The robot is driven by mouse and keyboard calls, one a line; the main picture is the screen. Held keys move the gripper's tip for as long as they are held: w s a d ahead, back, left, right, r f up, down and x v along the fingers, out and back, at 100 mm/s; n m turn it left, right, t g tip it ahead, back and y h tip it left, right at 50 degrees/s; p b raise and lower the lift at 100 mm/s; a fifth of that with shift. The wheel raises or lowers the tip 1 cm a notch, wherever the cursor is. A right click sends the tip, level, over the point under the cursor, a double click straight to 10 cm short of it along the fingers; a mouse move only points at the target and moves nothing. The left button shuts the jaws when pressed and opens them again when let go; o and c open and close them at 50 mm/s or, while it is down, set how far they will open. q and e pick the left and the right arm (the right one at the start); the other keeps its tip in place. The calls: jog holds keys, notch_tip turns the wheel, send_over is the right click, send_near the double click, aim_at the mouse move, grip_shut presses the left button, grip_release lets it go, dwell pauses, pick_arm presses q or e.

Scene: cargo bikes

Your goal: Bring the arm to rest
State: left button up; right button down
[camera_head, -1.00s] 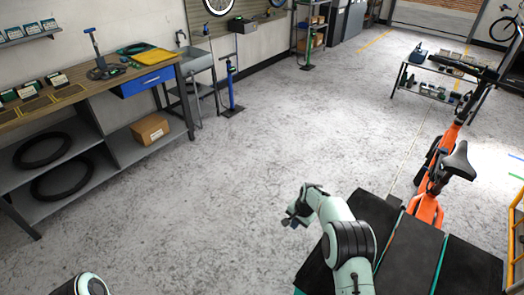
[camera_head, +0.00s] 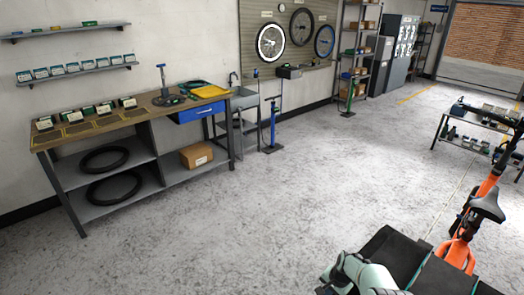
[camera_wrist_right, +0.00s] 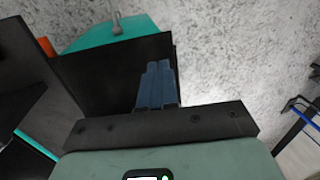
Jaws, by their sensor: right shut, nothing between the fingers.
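My right gripper (camera_wrist_right: 157,82) is shut, with its two blue-grey fingers together and nothing between them. In the wrist view it is in front of a black panel with a teal part (camera_wrist_right: 115,33) beyond it; I cannot tell the gap. In the head view my right arm (camera_head: 362,275) is low at the bottom edge, in front of the orange cargo bike's black box (camera_head: 400,252). Its gripper is mostly cut off there. My left arm and gripper are not in view.
A workbench (camera_head: 140,119) with tools and tyres stands at the left. A blue floor pump (camera_head: 272,130) stands near the sink. The middle floor is clear.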

jog(key=s+a+f+n+g, duration=0.1)
jog(key=s+a+f+n, duration=0.1)
jog(key=s+f, duration=1.1)
jog(key=s+a+n+y, duration=0.1)
jog(key=s+a, duration=0.3)
jog(key=s, duration=0.8)
jog(key=s+a+r+n+g+y, duration=0.1)
jog(key=s+a, duration=0.4)
jog(key=s, duration=0.6)
jog(key=shift+s+r+n, duration=0.15)
jog(key=shift+s+n, duration=0.2)
jog(key=shift+n, duration=0.35)
jog(key=shift+s+d, duration=0.1)
jog(key=shift+d, duration=0.05)
